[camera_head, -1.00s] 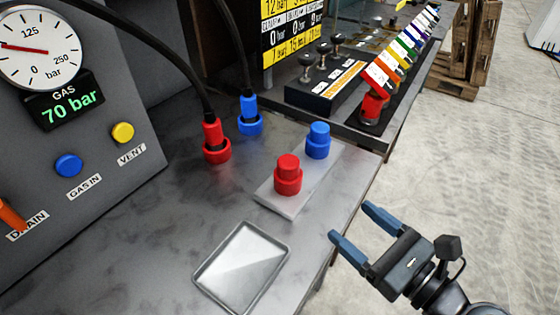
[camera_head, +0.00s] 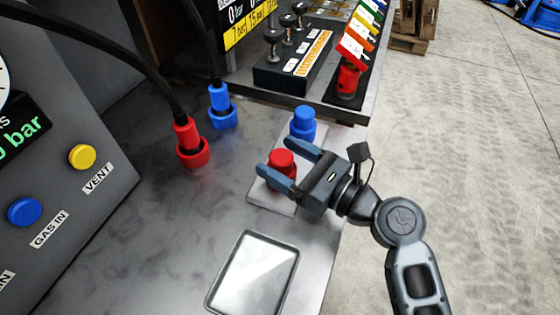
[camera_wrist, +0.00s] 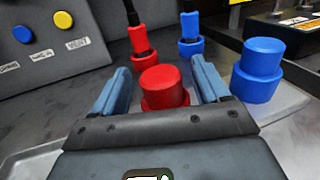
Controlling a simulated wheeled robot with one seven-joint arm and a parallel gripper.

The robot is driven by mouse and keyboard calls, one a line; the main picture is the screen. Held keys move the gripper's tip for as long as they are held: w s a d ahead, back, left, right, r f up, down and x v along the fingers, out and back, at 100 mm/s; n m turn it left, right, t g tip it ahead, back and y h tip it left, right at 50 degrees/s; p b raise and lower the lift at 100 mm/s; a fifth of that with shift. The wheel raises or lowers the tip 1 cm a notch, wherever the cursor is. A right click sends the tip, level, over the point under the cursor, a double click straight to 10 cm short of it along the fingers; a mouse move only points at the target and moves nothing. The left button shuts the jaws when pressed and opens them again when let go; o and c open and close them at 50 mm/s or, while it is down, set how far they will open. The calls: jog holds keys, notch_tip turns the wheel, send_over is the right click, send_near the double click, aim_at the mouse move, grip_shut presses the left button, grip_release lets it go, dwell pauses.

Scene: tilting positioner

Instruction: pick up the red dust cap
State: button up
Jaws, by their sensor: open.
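The red dust cap (camera_head: 281,162) stands upright on a light grey plate (camera_head: 262,196) on the bench. It also shows in the wrist view (camera_wrist: 162,84), between the two blue fingers. My gripper (camera_head: 275,158) is open, with one finger on each side of the red cap. No contact is clear, and the cap's lower part is partly hidden by the near finger. A blue cap (camera_head: 303,124) stands on the same plate behind the red one; in the wrist view it (camera_wrist: 260,68) is right of the right finger.
A shallow metal tray (camera_head: 297,262) lies in front of the plate. Red (camera_head: 190,146) and blue (camera_head: 221,106) hose connectors stand on the bench to the left. A valve block (camera_head: 290,62) and a row of coloured tags stand behind. The gauge panel is at left.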

jog(key=shift+x, duration=1.25)
jog(key=shift+c, duration=0.3)
jog(key=c, duration=1)
